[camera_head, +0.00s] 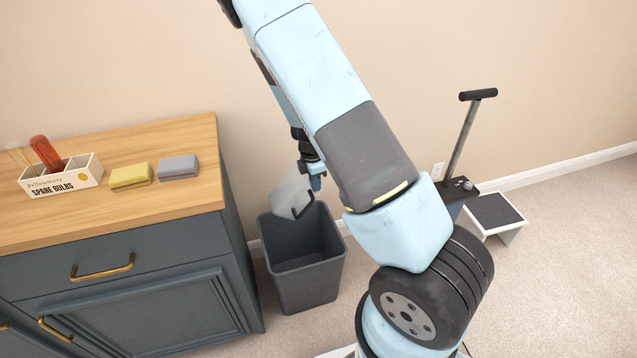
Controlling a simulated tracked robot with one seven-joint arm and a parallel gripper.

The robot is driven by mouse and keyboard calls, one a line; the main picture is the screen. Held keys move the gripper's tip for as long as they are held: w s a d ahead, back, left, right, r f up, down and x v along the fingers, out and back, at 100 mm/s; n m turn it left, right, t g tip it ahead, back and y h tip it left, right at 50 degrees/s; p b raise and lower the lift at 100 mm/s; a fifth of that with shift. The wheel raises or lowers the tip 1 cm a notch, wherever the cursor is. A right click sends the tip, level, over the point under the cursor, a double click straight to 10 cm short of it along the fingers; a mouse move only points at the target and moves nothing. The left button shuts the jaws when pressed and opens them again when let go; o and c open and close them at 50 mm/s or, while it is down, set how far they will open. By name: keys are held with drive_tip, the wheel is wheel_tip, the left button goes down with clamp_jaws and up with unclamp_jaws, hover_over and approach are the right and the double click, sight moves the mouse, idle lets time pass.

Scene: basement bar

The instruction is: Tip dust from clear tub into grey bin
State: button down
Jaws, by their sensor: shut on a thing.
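The grey bin (308,283) stands on the carpet, right of the cabinet and against the back wall, with its open top facing up. The clear tub (289,193) is a pale see-through container held tilted above the bin's back rim, with a dark edge toward its lower right. My gripper (312,182) is shut on the clear tub above the back of the bin. My arm partly covers the gripper, and its fingers are small in view. I cannot see any dust in the tub or in the bin.
A dark blue cabinet (150,310) with a wooden top stands left of the bin. On it are a spare bulbs box (62,182), a yellow sponge (131,176) and a grey sponge (178,167). A white step stool (495,214) and an upright handle (466,135) are at right.

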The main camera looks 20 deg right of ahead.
sight(301, 181)
drive_tip(key=shift+a+r+h, duration=0.25)
drive_tip(key=shift+a+h, duration=0.35)
drive_tip(key=shift+h, duration=0.3)
drive_tip(key=shift+a+r+h, duration=0.25)
drive_tip(key=shift+a+h, duration=0.3)
drive_tip(key=shift+h, duration=0.35)
drive_tip(key=shift+a+r+h, duration=0.25)
drive_tip(key=shift+a+h, duration=0.35)
drive_tip(key=shift+h, duration=0.3)
drive_tip(key=shift+a+r+h, duration=0.25)
drive_tip(key=shift+a+h, duration=0.2)
drive_tip(key=shift+h, duration=0.25)
drive_tip(key=shift+a+r+h, duration=0.25)
drive_tip(key=shift+a+h, duration=0.2)
drive_tip(key=shift+h, duration=0.25)
